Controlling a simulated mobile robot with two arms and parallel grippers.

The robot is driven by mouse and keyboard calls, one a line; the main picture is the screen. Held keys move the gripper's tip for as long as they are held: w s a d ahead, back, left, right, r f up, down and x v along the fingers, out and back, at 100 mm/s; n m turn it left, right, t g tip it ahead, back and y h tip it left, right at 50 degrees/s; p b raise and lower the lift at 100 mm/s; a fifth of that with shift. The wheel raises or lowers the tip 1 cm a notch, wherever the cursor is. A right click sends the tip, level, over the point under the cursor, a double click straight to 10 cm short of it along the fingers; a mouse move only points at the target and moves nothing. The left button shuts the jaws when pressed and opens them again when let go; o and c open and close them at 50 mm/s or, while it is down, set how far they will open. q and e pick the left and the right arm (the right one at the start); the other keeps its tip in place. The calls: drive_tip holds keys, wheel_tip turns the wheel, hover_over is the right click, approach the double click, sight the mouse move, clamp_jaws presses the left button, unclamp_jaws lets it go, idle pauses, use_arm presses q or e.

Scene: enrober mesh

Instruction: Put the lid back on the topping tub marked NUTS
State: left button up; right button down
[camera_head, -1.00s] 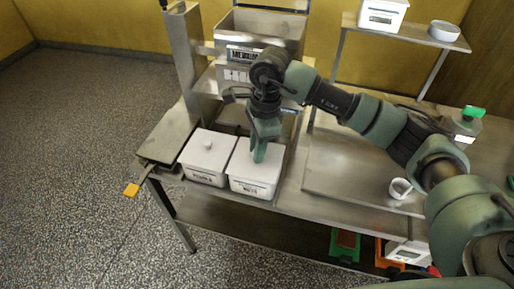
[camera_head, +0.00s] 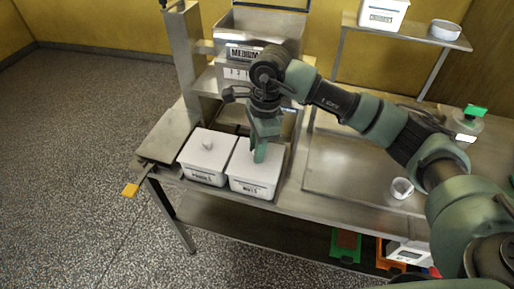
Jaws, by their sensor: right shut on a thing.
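The white tub marked NUTS (camera_head: 252,187) stands at the front of the steel table. A white lid (camera_head: 268,172) lies on its top, looking level and seated as far as I can see. My right gripper (camera_head: 260,152) comes down from above onto the lid, its fingers shut on the lid's knob, which the fingers hide. A second white tub (camera_head: 203,175) stands just left, with its lid and round knob (camera_head: 207,144) on. My left gripper is not in view.
A steel machine with a hopper marked MEDIUM (camera_head: 245,53) stands behind the tubs. A steel tray (camera_head: 345,170) and a small white cup (camera_head: 401,188) lie to the right. An orange tab (camera_head: 130,190) sticks out at the left corner.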

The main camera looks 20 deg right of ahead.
drive_tip(key=shift+b, duration=0.35)
idle(0.3)
drive_tip(key=c, duration=1.1)
unclamp_jaws()
drive_tip(key=shift+c, duration=0.2)
drive_tip(key=o, duration=0.5)
drive_tip(key=shift+c, duration=0.2)
drive_tip(key=shift+r, duration=0.15)
drive_tip(key=shift+r+p, duration=1.5)
drive_tip(key=shift+r, duration=1.85)
